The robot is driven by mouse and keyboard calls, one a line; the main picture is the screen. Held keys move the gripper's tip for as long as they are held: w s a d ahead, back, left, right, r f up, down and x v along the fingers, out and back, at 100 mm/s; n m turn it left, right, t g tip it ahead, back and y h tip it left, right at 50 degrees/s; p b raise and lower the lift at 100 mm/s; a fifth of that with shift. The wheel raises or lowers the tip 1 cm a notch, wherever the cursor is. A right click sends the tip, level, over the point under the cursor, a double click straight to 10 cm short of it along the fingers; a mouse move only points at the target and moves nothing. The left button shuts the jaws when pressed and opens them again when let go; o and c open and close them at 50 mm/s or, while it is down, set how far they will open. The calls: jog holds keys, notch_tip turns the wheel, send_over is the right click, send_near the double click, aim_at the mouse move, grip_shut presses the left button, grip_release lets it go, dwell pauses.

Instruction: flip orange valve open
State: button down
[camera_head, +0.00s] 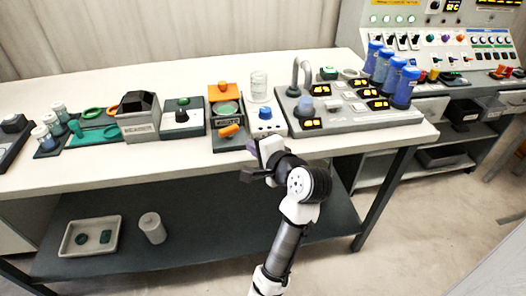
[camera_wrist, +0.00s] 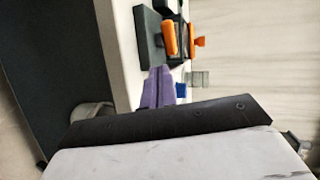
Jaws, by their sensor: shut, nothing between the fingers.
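An orange handle (camera_head: 229,130) sits at the front of a dark unit (camera_head: 226,118) on the bench. A round green-grey part lies behind it, and an orange block (camera_head: 223,91) is at the back. I cannot tell for sure which orange part is the valve. In the wrist view the orange handle (camera_wrist: 169,38) shows at the top, with another orange part (camera_wrist: 200,41) beyond it. My gripper (camera_head: 251,146) is at the bench's front edge, right of and below the handle, apart from it. Its purple fingers (camera_wrist: 158,88) are together and empty in the wrist view.
A white unit with a blue knob (camera_head: 265,113) stands right of the valve unit, close to my gripper. A box with a green button (camera_head: 182,118) is on the left. A grey panel (camera_head: 345,117) with blue cylinders is farther right. The lower shelf holds a tray (camera_head: 68,240).

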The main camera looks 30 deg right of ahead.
aim_at(235, 132)
jog(key=x, duration=0.4)
jog(key=r+p+x, duration=0.1)
jog(key=x, duration=0.1)
jog(key=shift+w, duration=0.5)
jog(key=shift+w, duration=0.1)
jog(key=shift+d+p, duration=0.1)
jog(key=shift+p, duration=0.25)
